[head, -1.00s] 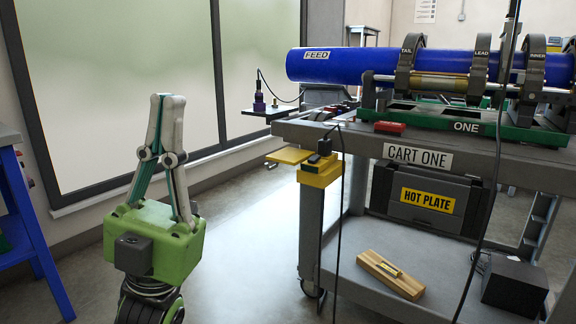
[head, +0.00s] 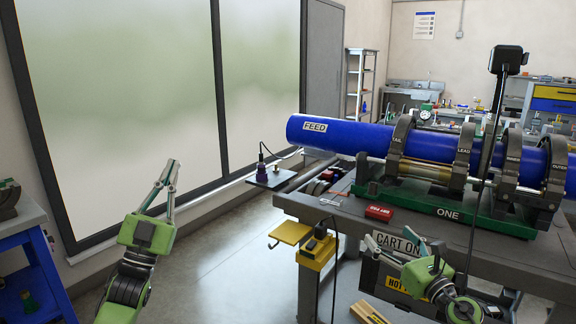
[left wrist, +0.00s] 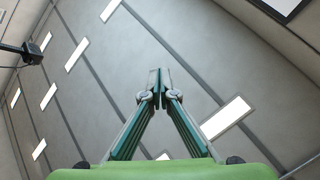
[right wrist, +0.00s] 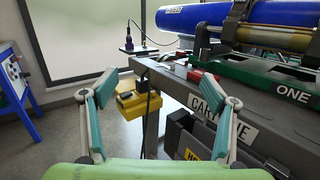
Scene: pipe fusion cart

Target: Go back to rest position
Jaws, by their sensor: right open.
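My left gripper (head: 171,168) stands at the left in the head view, pointing up, over open floor well left of the cart. Its fingertips (left wrist: 158,78) meet in the left wrist view with nothing visible between them. My right gripper (head: 390,237) is in front of the cart's near side, by the CART ONE sign. In the right wrist view its fingers (right wrist: 166,88) are spread wide and empty, facing the cart corner.
The cart (head: 330,212) carries a blue FEED pipe (head: 345,136) in a row of dark clamps. A yellow block (head: 316,252) sits at its near left corner. A blue workbench (head: 40,270) stands far left. Floor between bench and cart is clear.

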